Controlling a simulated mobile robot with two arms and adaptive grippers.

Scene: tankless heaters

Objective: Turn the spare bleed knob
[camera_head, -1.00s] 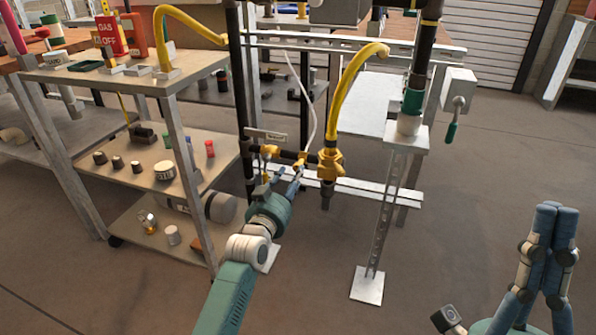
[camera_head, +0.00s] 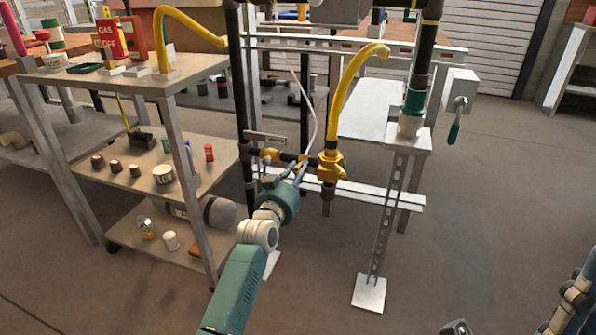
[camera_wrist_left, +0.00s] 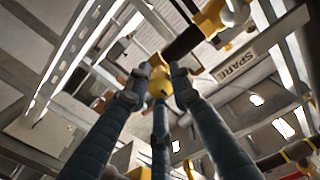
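A small yellow round knob (camera_wrist_left: 160,86) sits between the tips of my left gripper's fingers in the left wrist view. A plate marked SPARE (camera_wrist_left: 236,64) is to its right, and shows as a small plate (camera_head: 265,138) above the pipe in the head view. My left gripper (camera_head: 301,170) is at the yellow fitting (camera_head: 302,160) on the short black pipe, its tips partly hidden. Its fingers (camera_wrist_left: 160,80) are spread around the knob; contact is not clear. Part of my right gripper (camera_head: 578,302) shows at the lower right edge, mostly out of view.
A yellow hose (camera_head: 350,85) drops into a yellow valve (camera_head: 331,165) just right of the left gripper. A shelf cart (camera_head: 125,75) with small parts stands on the left. A metal stand (camera_head: 388,220) is to the right. Open floor (camera_head: 480,210) lies beyond it.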

